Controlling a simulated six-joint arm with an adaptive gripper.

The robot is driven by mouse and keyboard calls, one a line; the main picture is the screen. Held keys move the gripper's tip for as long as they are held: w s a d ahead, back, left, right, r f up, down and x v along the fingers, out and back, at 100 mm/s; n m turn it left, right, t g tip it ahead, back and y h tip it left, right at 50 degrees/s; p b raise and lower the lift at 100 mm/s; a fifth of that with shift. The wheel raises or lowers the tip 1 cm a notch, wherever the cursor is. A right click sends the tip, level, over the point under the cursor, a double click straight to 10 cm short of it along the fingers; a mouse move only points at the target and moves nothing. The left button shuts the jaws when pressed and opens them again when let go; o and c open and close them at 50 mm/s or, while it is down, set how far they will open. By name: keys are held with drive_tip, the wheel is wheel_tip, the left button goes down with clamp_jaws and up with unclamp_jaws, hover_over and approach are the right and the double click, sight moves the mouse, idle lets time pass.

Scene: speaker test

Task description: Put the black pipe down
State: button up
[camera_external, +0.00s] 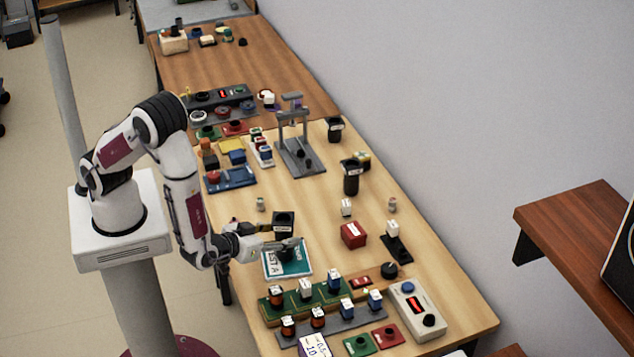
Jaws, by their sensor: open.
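A black pipe (284,222) stands upright, its wide dark top showing above my gripper and a dark lower part showing below it. The lower part appears to rest on a teal and white printed card (303,268) on the wooden table. My gripper (287,244) is open, reaching in from the left at the pipe's middle, with its fingers beside or around the pipe. Whether the fingers touch it is too small to tell. The fingers hide the pipe's middle.
Two black containers (351,178) stand farther back near the wall. A red box (353,234) sits to the right. A green rack (325,300) with several small blocks lies in front, beside a white control box (417,310). A grey stand (298,155) is behind. Bare table lies right of the pipe.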

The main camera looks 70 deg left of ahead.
drive_tip(key=v, duration=1.1)
idle(0.8)
